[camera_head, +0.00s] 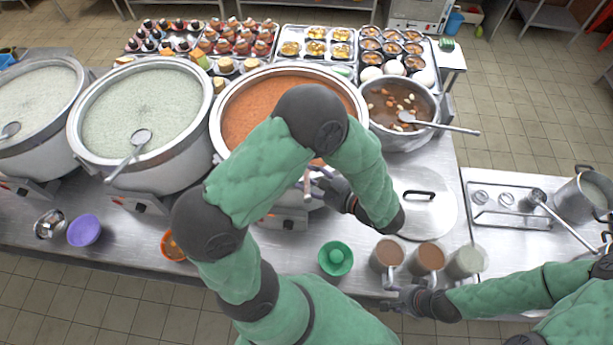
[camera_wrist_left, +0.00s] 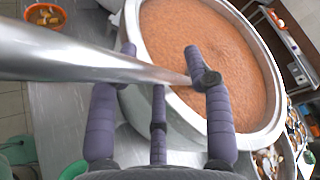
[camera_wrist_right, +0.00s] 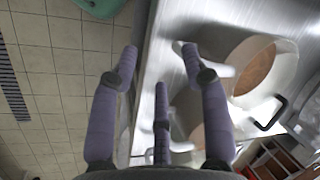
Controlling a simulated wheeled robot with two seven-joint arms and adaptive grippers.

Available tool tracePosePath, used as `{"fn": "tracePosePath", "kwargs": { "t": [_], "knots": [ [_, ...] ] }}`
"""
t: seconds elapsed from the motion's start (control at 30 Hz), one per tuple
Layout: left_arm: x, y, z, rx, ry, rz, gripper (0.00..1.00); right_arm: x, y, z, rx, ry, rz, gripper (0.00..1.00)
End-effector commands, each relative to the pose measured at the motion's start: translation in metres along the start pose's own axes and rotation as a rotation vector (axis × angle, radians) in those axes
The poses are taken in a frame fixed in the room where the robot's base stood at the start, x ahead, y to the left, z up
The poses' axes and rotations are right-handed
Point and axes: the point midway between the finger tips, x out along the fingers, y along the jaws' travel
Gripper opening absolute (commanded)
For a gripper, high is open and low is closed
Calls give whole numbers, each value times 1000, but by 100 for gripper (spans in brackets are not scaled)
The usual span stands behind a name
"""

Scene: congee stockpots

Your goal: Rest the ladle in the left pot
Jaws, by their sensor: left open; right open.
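A metal ladle handle (camera_wrist_left: 100,66) crosses the left wrist view close to the camera and runs toward the orange-filled pot (camera_wrist_left: 145,110). My left gripper (camera_wrist_left: 160,50) is open around or just beside this handle; I cannot tell if it touches. In the head view the left gripper (camera_head: 318,182) is at the front rim of the orange-filled pot (camera_head: 222,140), partly hidden by my arm. The ladle's bowl is hidden. My right gripper (camera_head: 392,300) is open near the mugs' handles.
A middle pale-congee pot (camera_head: 135,172) has its own ladle (camera_head: 138,140). A brown soup pot (camera_head: 400,140) stands right, above a flat lid (camera_head: 430,205). Several mugs (camera_head: 428,258), a green bowl (camera_head: 335,258) and a purple bowl (camera_head: 84,231) line the front edge.

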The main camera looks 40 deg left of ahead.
Motion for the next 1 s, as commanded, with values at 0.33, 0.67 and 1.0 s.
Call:
{"fn": "tracePosePath", "kwargs": {
  "t": [0.33,0.67,1.0],
  "knots": [
    [-63,0,-1,-1,4,-4,50,0,0,0,0,0,0,47],
    [-106,0,0,-1,1,-2,50,0,0,0,0,0,0,47],
    [-110,0,0,0,0,0,50,0,0,0,0,0,0,47]
  ]
}}
